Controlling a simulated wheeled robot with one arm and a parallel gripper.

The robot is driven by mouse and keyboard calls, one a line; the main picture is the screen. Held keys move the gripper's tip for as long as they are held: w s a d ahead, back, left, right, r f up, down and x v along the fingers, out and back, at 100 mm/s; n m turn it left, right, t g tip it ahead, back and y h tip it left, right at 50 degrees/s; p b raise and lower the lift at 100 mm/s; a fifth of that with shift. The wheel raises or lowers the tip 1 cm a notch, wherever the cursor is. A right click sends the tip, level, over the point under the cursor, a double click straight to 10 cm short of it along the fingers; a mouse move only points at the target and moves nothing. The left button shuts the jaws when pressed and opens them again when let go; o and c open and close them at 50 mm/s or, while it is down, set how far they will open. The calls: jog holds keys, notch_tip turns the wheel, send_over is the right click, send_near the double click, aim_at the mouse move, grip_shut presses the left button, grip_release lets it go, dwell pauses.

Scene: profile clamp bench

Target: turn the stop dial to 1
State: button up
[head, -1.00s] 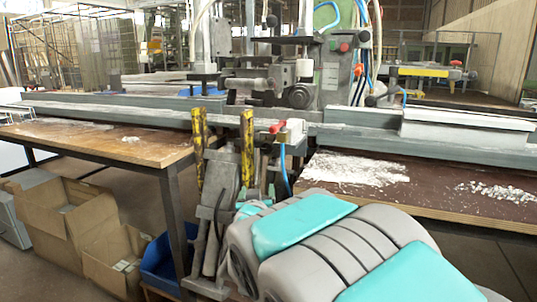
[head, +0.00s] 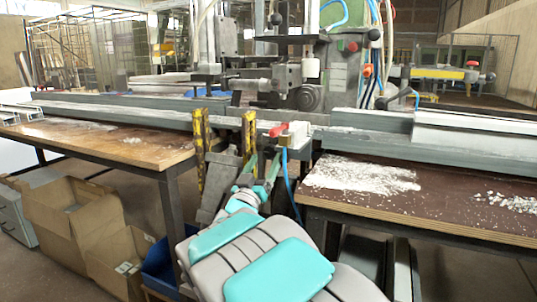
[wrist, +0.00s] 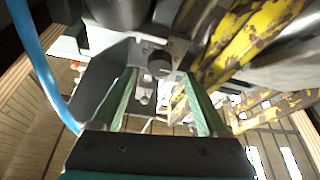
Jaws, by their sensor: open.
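No numbered stop dial can be made out for certain. A dark round knob (wrist: 158,64) lies ahead between my fingers in the wrist view, apart from them; I cannot tell whether it is the dial, and no marks are readable. A round grey part (head: 308,97) sits on the machine in the head view. My gripper (head: 262,172) is low in front of the bench, beside the yellow levers. In the wrist view my gripper (wrist: 155,95) has its two green fingers spread, with nothing held.
Worn yellow levers (head: 249,138) stand close to my gripper, also in the wrist view (wrist: 250,40). A red handle (head: 279,129) and a blue hose (wrist: 40,65) are near. A wooden table (head: 100,143) is left, a dark table (head: 430,205) right, cardboard boxes (head: 70,215) below.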

aim_at(269, 152)
jog(key=shift+x, duration=1.7)
grip_shut()
